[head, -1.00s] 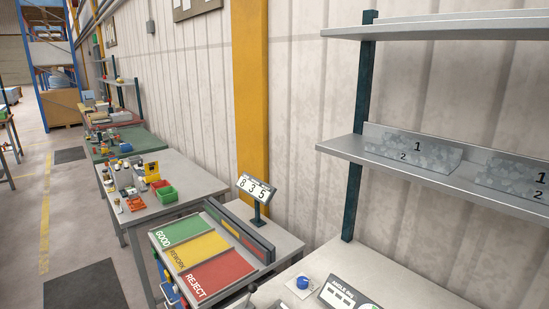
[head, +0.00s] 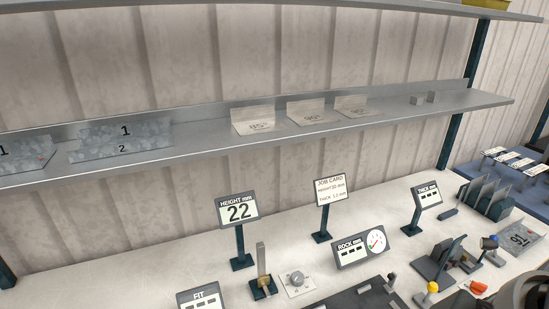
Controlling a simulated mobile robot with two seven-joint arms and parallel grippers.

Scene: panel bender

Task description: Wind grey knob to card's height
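The grey knob (head: 296,279) sits on a small white plate on the bench in the head view, toward the bottom middle. The height display (head: 238,209) stands behind it to the left on a dark post and reads 22. The job card (head: 330,189) stands behind it to the right on its own post. Its small print seems to give a height of 20 mm and a thickness of 1.2 mm. A brass-coloured upright piece (head: 262,280) on a dark base stands just left of the knob. Neither gripper shows.
A rock display (head: 361,249) with a dial stands right of the knob, showing dashes. A fit display (head: 200,298) is at the bottom left. A thick display (head: 427,195) stands farther right. A metal shelf (head: 190,146) with bent sheets runs above the bench.

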